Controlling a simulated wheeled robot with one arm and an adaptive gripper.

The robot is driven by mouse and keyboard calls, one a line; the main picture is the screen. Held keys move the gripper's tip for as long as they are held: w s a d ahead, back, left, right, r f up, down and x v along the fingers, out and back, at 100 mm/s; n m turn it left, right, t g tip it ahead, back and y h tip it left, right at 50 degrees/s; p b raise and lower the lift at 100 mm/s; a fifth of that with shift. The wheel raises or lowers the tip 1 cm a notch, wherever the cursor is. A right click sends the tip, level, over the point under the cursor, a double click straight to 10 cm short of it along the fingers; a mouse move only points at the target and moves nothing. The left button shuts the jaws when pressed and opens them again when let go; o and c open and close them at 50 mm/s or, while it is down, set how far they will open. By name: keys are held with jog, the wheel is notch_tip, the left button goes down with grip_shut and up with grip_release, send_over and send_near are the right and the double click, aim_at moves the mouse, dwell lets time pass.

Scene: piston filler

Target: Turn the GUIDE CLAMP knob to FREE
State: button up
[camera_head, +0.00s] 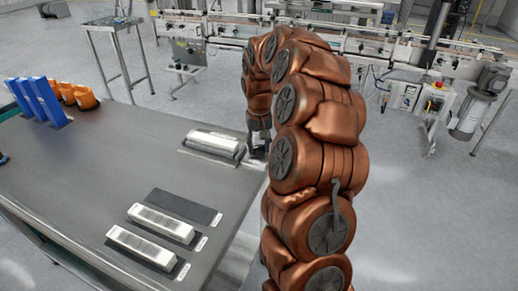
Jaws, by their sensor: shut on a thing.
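My gripper (258,146) is small and dark at the end of my copper arm, low beside the right edge of the grey table. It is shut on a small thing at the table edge. My arm and the distance hide what that thing is. I cannot make out the GUIDE CLAMP knob, its label or its setting in this view.
The grey table (110,165) carries white ribbed bars (160,222) on dark plates, blue upright blocks (40,100) and orange bottles (77,94). A conveyor line (395,45) runs across the back. A motor unit (487,92) stands right. Floor at right is clear.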

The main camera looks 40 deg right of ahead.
aim_at(259, 148)
jog(key=n, duration=0.4)
jog(key=shift+w+n+b, duration=0.1)
jog(key=shift+n+b, duration=0.2)
jog(key=shift+r+n, duration=0.1)
jog(key=shift+n, duration=1.7)
jog(key=o, duration=1.1)
jog(key=shift+o, duration=0.2)
notch_tip(259, 148, up, 12)
